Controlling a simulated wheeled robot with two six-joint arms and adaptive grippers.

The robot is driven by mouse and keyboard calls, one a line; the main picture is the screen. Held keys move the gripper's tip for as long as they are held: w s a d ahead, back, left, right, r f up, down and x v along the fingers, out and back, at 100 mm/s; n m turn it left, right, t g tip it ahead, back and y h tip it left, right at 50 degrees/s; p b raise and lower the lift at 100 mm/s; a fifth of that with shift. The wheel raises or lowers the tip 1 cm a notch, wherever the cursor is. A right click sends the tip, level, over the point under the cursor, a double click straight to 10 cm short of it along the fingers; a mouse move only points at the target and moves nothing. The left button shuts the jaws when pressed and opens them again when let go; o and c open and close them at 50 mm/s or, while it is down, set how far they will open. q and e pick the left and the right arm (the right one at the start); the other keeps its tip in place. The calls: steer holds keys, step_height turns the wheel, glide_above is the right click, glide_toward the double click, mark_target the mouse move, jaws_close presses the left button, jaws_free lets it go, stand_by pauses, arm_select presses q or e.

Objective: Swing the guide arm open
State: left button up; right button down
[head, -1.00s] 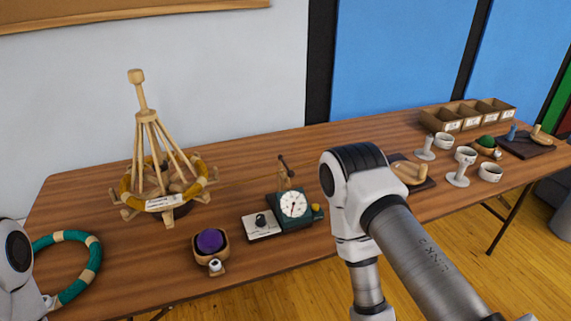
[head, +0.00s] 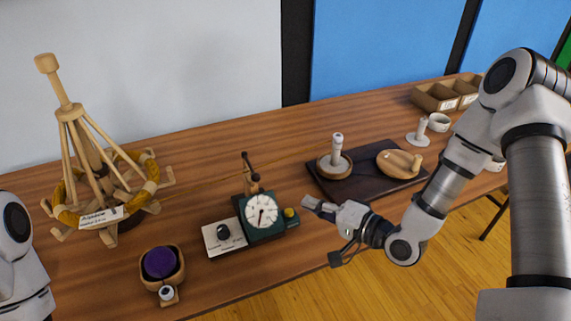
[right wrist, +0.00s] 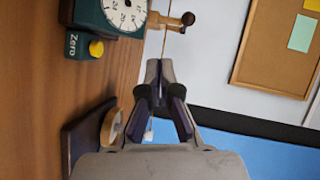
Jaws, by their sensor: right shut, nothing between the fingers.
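The yarn meter (head: 262,215) is a dark green box with a round white dial and a yellow Zero button. A small wooden guide arm (head: 252,175) with a dark knob stands up at its back edge; in the right wrist view the guide arm (right wrist: 172,20) shows beyond my fingertips. A thin yarn strand passes by it. My right gripper (head: 309,202) is shut and empty, to the right of the meter and apart from the guide arm. It also shows in the right wrist view (right wrist: 160,66). My left gripper is out of view.
A wooden yarn swift (head: 88,150) with a mustard skein stands at left. A bowl with a purple ball (head: 160,265) sits in front. A control box (head: 223,236) adjoins the meter. A dark board (head: 372,160) holds a peg and a wooden crank to the right.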

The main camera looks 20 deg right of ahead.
steer(key=w+d+r+t, duration=0.2)
steer(key=d+r, duration=0.1)
glide_toward(250, 166)
steer(key=w, duration=0.3)
steer(key=shift+w+a+m+h, duration=0.25)
steer(key=shift+w+m+h, duration=0.05)
steer(key=shift+w, duration=0.1)
steer(key=shift+s+a, duration=0.1)
steer(key=shift+a, duration=0.15)
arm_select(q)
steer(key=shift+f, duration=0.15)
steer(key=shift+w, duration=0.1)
